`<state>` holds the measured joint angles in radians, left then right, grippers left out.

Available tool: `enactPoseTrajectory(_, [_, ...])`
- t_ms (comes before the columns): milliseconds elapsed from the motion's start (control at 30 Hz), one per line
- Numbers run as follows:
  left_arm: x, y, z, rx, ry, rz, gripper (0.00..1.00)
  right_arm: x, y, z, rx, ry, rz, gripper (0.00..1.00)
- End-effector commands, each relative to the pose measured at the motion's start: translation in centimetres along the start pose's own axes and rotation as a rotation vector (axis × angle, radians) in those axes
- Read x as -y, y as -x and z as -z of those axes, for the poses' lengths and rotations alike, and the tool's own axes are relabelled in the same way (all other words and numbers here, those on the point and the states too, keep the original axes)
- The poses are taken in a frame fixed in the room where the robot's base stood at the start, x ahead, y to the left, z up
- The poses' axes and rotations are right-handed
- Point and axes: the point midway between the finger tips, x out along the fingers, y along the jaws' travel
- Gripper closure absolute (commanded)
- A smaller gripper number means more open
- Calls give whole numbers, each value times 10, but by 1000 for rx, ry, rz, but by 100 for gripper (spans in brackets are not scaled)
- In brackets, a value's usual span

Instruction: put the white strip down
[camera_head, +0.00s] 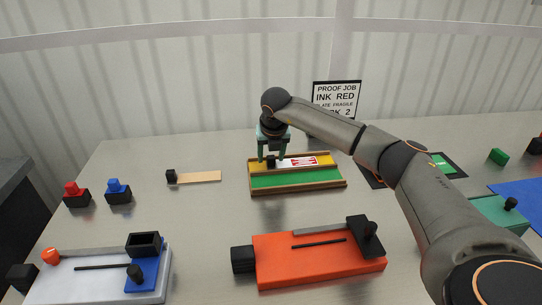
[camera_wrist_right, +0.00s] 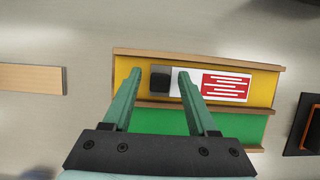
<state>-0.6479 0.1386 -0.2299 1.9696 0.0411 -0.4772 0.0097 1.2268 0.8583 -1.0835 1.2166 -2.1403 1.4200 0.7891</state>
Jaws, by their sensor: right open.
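The white strip (camera_wrist_right: 188,85) has a black knob (camera_wrist_right: 160,79) at its left end and a red printed panel at its right. It lies in the yellow lane (camera_wrist_right: 128,76) of a two-lane wooden-railed tray, and it also shows in the head view (camera_head: 286,162). My right gripper (camera_wrist_right: 159,74) is open above the tray, one finger on each side of the knob in the picture, with gaps visible. It also shows in the head view (camera_head: 272,160). I cannot tell its exact height above the strip. My left gripper is not in view.
The green lane (camera_head: 290,179) is empty. A wooden strip with a black knob (camera_head: 200,177) lies left of the tray. An orange fixture (camera_head: 290,265) and a white-and-blue fixture (camera_head: 100,282) stand in front. A sign (camera_head: 338,97) stands behind. Bare table surrounds the tray's left side.

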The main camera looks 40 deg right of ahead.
Motion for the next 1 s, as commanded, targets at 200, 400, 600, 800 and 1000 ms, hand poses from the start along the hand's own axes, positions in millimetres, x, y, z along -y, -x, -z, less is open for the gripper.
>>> enactPoseTrajectory(200, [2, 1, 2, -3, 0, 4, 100, 0, 40, -2, 5, 0, -4, 42])
enactPoseTrajectory(400, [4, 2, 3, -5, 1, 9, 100, 0, 83, -1, 4, 0, -2, 42])
enactPoseTrajectory(600, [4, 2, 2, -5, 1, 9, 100, 0, 110, -1, 3, -1, -2, 42])
enactPoseTrajectory(800, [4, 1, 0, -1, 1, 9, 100, 0, 118, 0, 1, -1, 0, 42])
enactPoseTrajectory(1000, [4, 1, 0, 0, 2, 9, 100, 0, 118, 0, 1, -1, 0, 42])
